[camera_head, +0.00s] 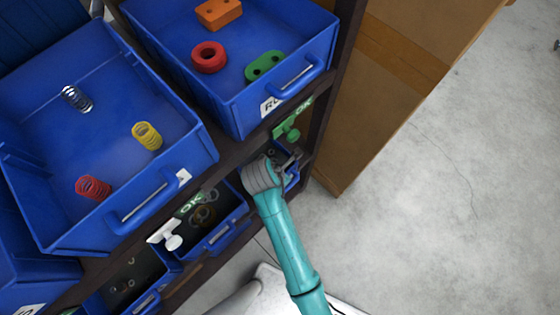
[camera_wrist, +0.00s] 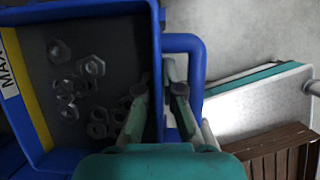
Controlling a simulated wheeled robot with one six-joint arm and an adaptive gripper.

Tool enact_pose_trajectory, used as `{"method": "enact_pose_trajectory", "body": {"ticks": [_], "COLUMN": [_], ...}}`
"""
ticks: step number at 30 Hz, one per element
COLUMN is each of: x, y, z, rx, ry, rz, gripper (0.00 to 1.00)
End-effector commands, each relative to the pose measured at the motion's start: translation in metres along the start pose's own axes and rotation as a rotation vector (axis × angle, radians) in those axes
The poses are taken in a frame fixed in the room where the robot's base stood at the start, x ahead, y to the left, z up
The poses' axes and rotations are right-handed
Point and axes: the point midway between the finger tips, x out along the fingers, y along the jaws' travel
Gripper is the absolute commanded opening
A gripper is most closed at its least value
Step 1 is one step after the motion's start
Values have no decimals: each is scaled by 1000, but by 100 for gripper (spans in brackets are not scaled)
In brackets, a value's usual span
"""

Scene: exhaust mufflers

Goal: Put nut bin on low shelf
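The nut bin (camera_wrist: 157,30) is blue, with a dark floor, several grey hex nuts (camera_wrist: 80,85) and a yellow strip marked MAX. It fills the left of the wrist view. My gripper (camera_wrist: 158,75) straddles its front wall, with one finger inside the bin and the other between the wall and the blue handle (camera_wrist: 196,65). The fingertips are close to the wall, but I cannot tell whether they press on it. In the head view part of a blue bin (camera_head: 292,180) shows in the rack behind my wrist; my fingers are hidden there.
The dark shelf rack (camera_head: 325,100) holds large blue bins above, with springs (camera_head: 147,136) and coloured parts (camera_head: 208,57). A neighbouring small bin (camera_head: 222,238) has rings in it. A cardboard box (camera_head: 385,90) stands right; floor beyond is clear.

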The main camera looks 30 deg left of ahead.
Motion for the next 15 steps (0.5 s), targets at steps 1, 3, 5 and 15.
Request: {"method": "enact_pose_trajectory", "body": {"ticks": [1,3,5,15], "x": [0,0,0,30], "y": [8,14,16,16], "z": [0,0,0,-12], "rx": [-1,-1,0,-1], "ry": [-1,0,0,0], "rz": [1,0,0,-1], "gripper": [0,0,0,0]}}
